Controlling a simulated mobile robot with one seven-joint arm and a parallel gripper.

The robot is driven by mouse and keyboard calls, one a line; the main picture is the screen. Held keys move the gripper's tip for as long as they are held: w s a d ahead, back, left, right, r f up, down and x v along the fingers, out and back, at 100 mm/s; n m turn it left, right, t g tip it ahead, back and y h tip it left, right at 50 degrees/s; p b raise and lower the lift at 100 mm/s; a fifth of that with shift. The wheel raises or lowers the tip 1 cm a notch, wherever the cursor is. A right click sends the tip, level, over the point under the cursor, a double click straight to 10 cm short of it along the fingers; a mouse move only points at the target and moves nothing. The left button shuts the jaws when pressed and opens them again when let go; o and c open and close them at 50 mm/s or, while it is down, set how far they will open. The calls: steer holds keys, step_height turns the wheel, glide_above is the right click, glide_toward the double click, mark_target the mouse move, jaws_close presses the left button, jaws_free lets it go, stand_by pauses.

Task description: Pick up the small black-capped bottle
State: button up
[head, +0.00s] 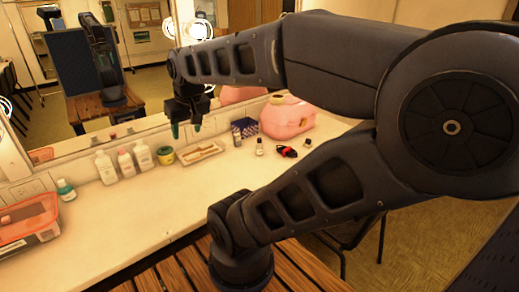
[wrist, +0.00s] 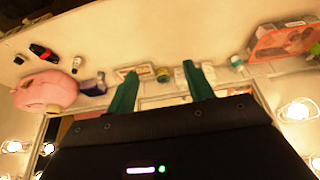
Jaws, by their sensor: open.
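A small black-capped bottle (head: 259,147) stands upright on the counter, in front of the blue box and left of the red-and-black item. What looks like the same bottle shows at the left in the wrist view (wrist: 77,64). Another small dark-capped bottle (head: 307,144) stands to the right of the red-and-black item; I cannot tell for certain which of the two is the task's. My gripper (head: 186,128) hangs above the back of the counter, to the left of both bottles. Its green fingers (wrist: 160,72) are apart with nothing held between them.
A pink case (head: 288,118) and blue box (head: 245,126) stand behind the bottles. A red-and-black item (head: 287,151) lies between them. Leftward are a tray (head: 202,152), jar (head: 165,156), white bottles (head: 105,168) and container (head: 27,224). The mirror (head: 140,70) backs the counter; its front is clear.

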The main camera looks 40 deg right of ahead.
steer(key=w+d+f+m, duration=0.1)
steer(key=w+d+m, duration=0.1)
steer(key=w+d, duration=0.35)
steer(key=w+d+f+m, duration=0.1)
steer(key=w+d+f, duration=0.15)
steer(key=w, duration=0.55)
steer(key=m+g+h, duration=0.1)
steer(key=m+h, duration=0.4)
steer(key=m, duration=0.3)
glide_toward(259, 139)
steer(key=f, duration=0.2)
steer(key=x, duration=0.4)
steer(key=shift+d, duration=0.5)
steer(key=shift+w+x, duration=0.2)
steer(key=shift+x, duration=1.4)
steer(key=shift+w+x, duration=0.2)
steer(key=shift+x, duration=1.35)
steer(key=shift+d+r, duration=0.1)
steer(key=shift+r, duration=0.1)
jaws_close()
